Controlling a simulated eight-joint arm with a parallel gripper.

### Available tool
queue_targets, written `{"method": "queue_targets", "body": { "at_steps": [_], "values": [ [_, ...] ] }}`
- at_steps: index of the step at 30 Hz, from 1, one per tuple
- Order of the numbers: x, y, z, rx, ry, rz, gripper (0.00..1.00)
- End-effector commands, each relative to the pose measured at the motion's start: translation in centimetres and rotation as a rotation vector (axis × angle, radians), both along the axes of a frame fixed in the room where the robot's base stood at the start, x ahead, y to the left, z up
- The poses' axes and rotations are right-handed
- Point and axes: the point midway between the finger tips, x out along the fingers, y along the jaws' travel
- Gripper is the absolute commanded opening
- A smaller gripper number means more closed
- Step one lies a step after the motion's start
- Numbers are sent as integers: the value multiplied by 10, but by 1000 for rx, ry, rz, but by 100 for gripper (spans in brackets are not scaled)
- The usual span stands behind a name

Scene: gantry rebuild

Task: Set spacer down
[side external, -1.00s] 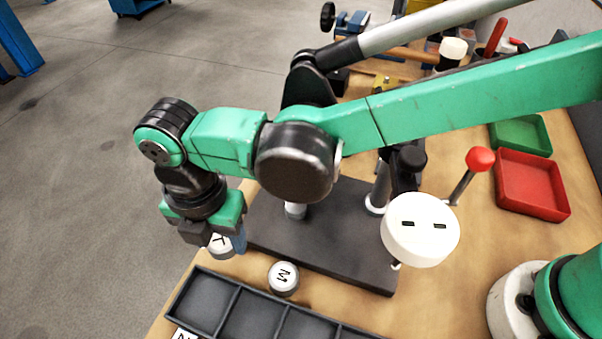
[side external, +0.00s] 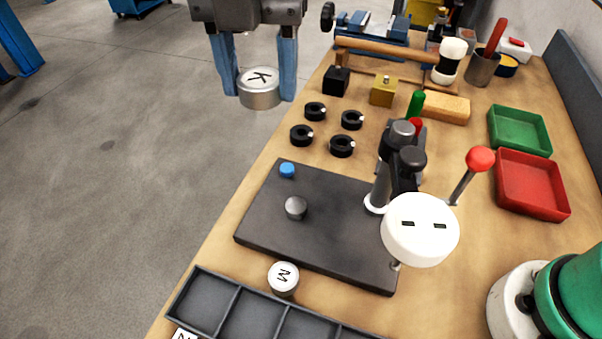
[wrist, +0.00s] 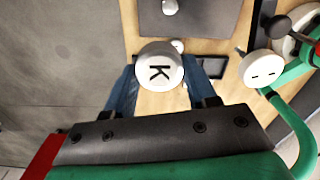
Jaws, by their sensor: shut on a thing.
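My gripper (side external: 259,92) has blue fingers shut on a silver spacer with a white top marked K (side external: 260,86). It holds the spacer up in the air, with grey floor behind it in the side view. In the wrist view the K spacer (wrist: 160,68) sits between the fingertips, its marked face towards the camera. A second spacer, marked M (side external: 284,278), stands on the bench between the dark plate (side external: 340,248) and the black compartment tray (side external: 240,285).
The plate carries a silver peg (side external: 296,208), a blue button (side external: 287,170) and a post with a white round head (side external: 420,230). Several black rings (side external: 342,146) lie behind. Green (side external: 520,130) and red (side external: 532,185) trays stand right. A red-knobbed lever (side external: 480,160) sticks up.

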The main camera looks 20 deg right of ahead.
Motion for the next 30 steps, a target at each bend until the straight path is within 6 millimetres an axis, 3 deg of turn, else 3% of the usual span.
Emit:
{"method": "queue_targets", "body": {
  "at_steps": [3, 8, 24, 30],
  "values": [
    [2, -24, 7, 0, 0, -3, 0],
    [3, -32, -7, 0, 0, 1, 0],
    [3, -32, -134, 0, 0, 1, 0],
    [3, -31, -155, 0, 0, 1, 0]
  ]
}}
